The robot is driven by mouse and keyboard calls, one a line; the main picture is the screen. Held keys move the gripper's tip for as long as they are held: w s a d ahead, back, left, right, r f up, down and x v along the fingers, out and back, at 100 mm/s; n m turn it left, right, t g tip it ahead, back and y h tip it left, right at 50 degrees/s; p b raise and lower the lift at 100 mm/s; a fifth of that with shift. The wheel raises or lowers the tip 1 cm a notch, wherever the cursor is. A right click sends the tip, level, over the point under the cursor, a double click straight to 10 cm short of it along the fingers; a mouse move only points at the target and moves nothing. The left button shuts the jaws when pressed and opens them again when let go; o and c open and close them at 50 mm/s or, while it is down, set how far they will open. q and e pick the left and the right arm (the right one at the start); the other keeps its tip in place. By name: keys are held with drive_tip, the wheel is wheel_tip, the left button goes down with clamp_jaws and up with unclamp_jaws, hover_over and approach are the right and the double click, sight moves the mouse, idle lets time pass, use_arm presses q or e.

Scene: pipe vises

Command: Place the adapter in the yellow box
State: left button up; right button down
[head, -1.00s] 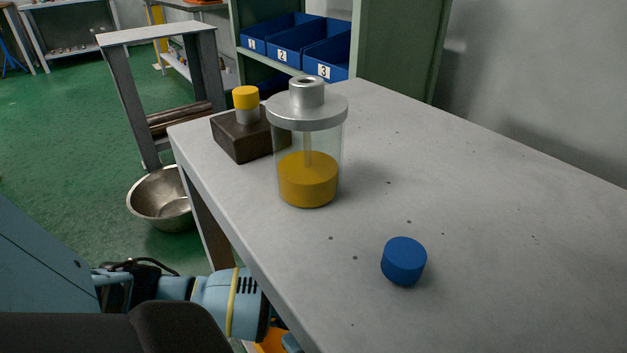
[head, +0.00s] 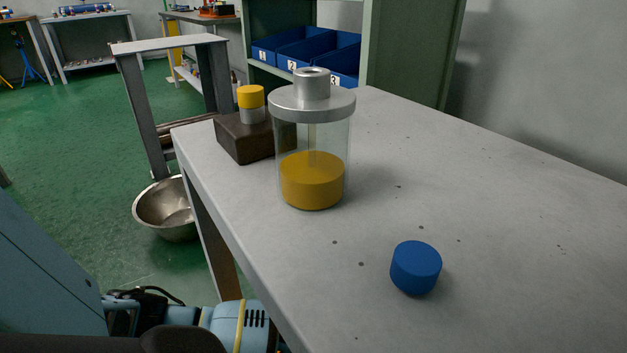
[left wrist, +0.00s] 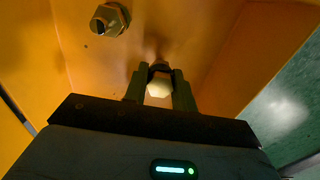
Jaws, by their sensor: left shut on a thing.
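In the left wrist view, my left gripper (left wrist: 159,76) is shut on a small metal fitting with a pale hex face (left wrist: 158,89), apparently the adapter. It is inside or just over the yellow box (left wrist: 215,45), whose orange-yellow walls fill most of that view. I cannot tell whether the fitting touches the box floor. A second metal hex fitting (left wrist: 109,20) lies in the box at upper left. In the head view, my left forearm shows low beside the table edge, and its fingers are hidden. My right gripper is not in view.
The grey table (head: 480,200) holds a blue cap (head: 416,267), a clear jar (head: 312,150) with amber liquid, and a dark block (head: 243,140) with a yellow-topped piece. A steel bowl (head: 168,208) stands on the green floor. Blue bins (head: 300,48) sit on a shelf behind.

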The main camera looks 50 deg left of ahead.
use_arm(q)
drive_tip(key=shift+f, duration=0.2)
drive_tip(key=o, duration=0.8)
drive_tip(key=shift+o, duration=1.2)
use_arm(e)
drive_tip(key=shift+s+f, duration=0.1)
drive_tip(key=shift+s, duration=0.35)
use_arm(q)
drive_tip(key=shift+r, duration=0.15)
wheel_tip(320, 180, up, 12)
drive_tip(key=p, duration=0.5)
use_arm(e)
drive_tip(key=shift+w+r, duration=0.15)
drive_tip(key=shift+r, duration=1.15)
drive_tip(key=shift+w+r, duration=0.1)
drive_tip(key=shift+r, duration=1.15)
